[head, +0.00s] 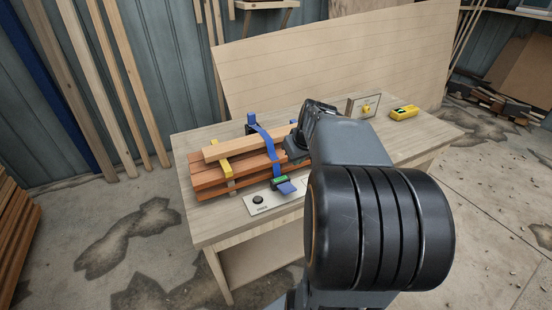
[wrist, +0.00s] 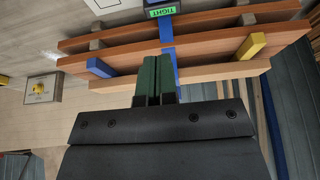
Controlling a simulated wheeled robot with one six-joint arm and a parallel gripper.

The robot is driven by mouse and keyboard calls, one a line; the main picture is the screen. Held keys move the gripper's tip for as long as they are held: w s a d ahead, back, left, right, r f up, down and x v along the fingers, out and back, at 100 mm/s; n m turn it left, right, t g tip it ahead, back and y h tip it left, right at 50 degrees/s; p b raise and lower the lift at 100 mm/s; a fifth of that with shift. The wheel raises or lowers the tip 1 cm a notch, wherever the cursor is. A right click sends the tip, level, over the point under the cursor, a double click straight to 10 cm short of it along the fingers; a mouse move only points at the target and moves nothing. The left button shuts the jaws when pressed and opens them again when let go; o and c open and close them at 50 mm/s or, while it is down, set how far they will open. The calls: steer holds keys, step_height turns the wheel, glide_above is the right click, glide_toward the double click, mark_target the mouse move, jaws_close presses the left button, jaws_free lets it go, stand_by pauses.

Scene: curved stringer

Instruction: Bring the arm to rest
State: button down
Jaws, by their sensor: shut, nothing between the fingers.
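In the head view the strap (head: 265,145) runs over the stack to a buckle (head: 280,183) with a green display. In the wrist view the display (wrist: 162,12) reads "TIGHT". My forearm hides part of the bench.
A yellow piece (head: 225,166) crosses the strips. A plate with a black knob (head: 258,199) lies at the bench front. A plate with a yellow knob (head: 367,109) and a yellow device (head: 404,112) are at the right. A tall wooden panel (head: 320,60) stands behind.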

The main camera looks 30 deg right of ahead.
steer(key=s+a+p, duration=0.1)
steer(key=s+a, duration=0.2)
steer(key=a, duration=0.3)
steer(key=s+a+n+p, duration=0.1)
steer(key=s+a+p, duration=0.1)
steer(key=a, duration=0.5)
steer(key=s+a+g+p, duration=0.1)
steer(key=s+a, duration=0.2)
steer(key=a, duration=0.4)
steer(key=shift+s+r+n+y, duration=0.3)
steer(key=shift+s+r, duration=0.1)
